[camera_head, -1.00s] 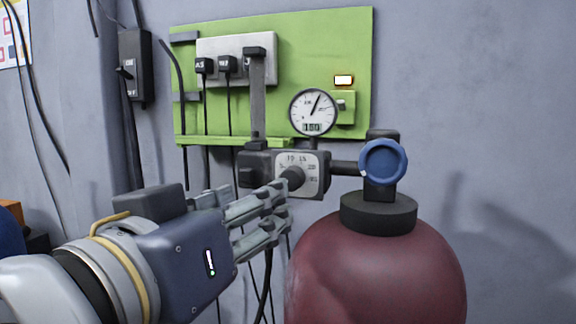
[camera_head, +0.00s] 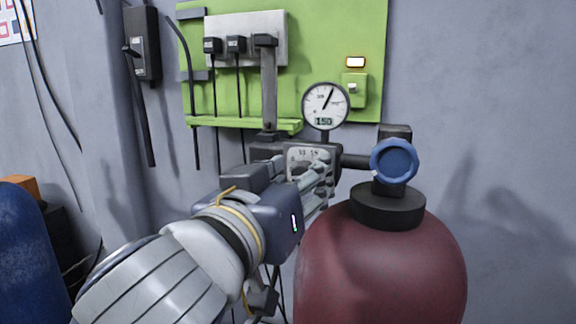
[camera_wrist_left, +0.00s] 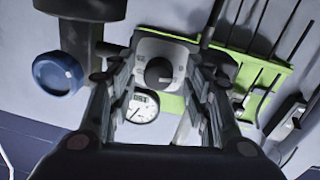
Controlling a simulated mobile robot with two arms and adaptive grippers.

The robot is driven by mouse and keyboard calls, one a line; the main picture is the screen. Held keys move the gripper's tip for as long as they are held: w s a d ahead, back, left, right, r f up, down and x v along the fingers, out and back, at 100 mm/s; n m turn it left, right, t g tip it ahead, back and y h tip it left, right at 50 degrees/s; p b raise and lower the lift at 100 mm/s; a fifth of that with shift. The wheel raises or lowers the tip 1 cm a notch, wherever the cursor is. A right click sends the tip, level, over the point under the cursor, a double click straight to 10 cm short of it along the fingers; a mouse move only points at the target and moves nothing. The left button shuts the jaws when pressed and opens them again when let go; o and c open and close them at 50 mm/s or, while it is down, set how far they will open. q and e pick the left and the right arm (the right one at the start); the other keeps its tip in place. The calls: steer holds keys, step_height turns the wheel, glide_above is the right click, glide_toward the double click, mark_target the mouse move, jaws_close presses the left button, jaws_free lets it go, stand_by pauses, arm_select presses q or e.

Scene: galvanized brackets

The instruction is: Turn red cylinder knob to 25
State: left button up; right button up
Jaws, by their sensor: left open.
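The red cylinder (camera_head: 385,265) stands at the right with a black collar and a blue handwheel (camera_head: 396,160) on top. Its dark regulator carries a light dial plate (camera_head: 303,154), mostly covered by my left gripper (camera_head: 318,180). The dark round knob (camera_wrist_left: 158,73) shows in the left wrist view in the middle of the plate, between the open fingers. The fingers are apart on both sides of it; I cannot tell whether they touch it. The knob is hidden in the head view, and its setting is not readable. My right gripper is not in view.
A round gauge (camera_head: 325,105) with a 150 display sits above the dial. A green panel (camera_head: 335,40) with plugs, cables and a lit indicator is on the wall behind. A black switch box (camera_head: 142,43) hangs at the left. The wall at the right is clear.

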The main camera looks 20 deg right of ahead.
arm_select(q)
steer(key=shift+w+d, duration=0.1)
steer(key=c, duration=1.1)
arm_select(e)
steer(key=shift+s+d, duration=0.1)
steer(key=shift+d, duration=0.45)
